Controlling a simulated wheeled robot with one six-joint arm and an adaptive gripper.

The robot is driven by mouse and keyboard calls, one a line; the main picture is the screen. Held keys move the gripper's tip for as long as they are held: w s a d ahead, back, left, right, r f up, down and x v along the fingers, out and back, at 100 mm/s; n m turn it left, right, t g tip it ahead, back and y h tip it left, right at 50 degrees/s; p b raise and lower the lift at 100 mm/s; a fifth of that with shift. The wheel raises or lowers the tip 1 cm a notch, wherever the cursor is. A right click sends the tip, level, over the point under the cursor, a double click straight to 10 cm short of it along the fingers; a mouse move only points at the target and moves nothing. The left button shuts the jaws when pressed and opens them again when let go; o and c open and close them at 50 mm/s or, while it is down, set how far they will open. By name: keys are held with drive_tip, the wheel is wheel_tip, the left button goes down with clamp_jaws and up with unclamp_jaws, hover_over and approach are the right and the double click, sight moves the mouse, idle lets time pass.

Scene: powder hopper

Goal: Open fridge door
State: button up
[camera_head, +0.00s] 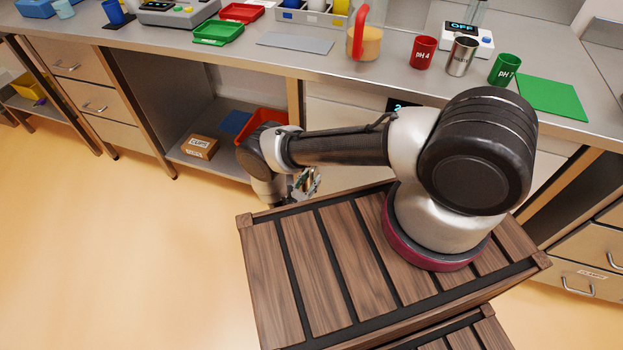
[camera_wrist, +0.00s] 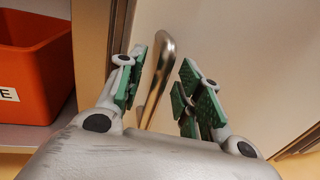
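The fridge door (camera_wrist: 235,45) is a pale, flat panel that fills the right of the wrist view. Its curved metal handle (camera_wrist: 160,75) runs up from the gripper near the door's left edge. My gripper (camera_wrist: 165,88) is open, with one green-padded finger on each side of the handle in the picture. I see a gap between the handle and the pads; I cannot tell how deep the handle sits between them. The door looks shut. In the head view the white fridge front (camera_head: 340,120) shows under the counter, partly behind my arm, and the gripper (camera_head: 306,182) is low in front of it.
An orange bin (camera_wrist: 32,65) stands on the open shelf left of the fridge, with a cardboard box (camera_head: 199,147) near it. The counter (camera_head: 380,85) above carries a jug (camera_head: 366,42), cups (camera_head: 423,52) and trays. Floor to the left is clear.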

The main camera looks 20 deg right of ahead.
drive_tip(key=shift+w+d, duration=0.3)
drive_tip(key=shift+d, duration=0.05)
clamp_jaws()
